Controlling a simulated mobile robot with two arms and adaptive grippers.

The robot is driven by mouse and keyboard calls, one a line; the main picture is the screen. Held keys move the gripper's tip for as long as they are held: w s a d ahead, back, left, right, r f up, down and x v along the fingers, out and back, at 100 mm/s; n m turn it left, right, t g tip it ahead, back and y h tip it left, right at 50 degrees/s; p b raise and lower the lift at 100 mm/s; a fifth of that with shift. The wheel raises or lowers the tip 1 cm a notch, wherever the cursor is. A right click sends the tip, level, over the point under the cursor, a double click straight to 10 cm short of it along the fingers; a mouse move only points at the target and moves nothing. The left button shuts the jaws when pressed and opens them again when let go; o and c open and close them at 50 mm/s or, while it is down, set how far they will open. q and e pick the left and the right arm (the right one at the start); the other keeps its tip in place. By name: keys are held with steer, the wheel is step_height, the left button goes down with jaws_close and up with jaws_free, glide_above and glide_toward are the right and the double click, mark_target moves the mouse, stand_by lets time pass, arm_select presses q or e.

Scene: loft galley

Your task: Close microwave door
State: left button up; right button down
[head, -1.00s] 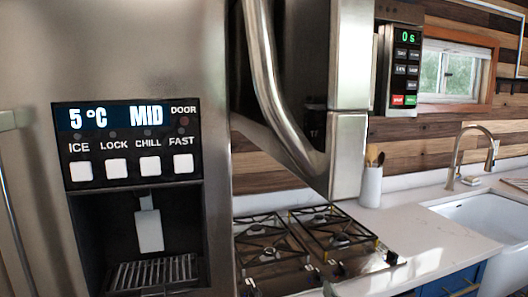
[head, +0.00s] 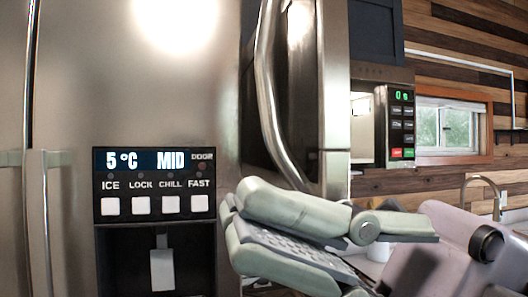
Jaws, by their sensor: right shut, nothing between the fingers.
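The microwave (head: 368,72) hangs on the wall right of centre, with a lit interior showing and a control panel reading 0 s. Its door (head: 335,90) stands open, swung out towards me, with a long curved steel handle (head: 266,95). My right gripper (head: 236,225) comes in from the lower right and points left, below the door's lower end. It is shut and empty. It overlaps the door's bottom corner in the picture; I cannot tell whether they touch. My left gripper is out of view.
A steel fridge (head: 80,80) with a display and dispenser fills the left, close by the door handle. A window (head: 445,125) and a tap (head: 496,190) are at the right. My right arm hides most of the counter.

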steer(key=w+a+r+m+t+h+p, duration=0.1)
steer(key=w+r+m+t+h+p, duration=0.2)
steer(key=t, duration=1.6)
steer(key=w+m+h+p, duration=0.3)
steer(key=w+m+h, duration=0.3)
steer(key=w+m, duration=0.2)
steer(key=shift+w+a, duration=0.25)
steer(key=shift+w, duration=0.9)
steer(key=shift+a, duration=0.1)
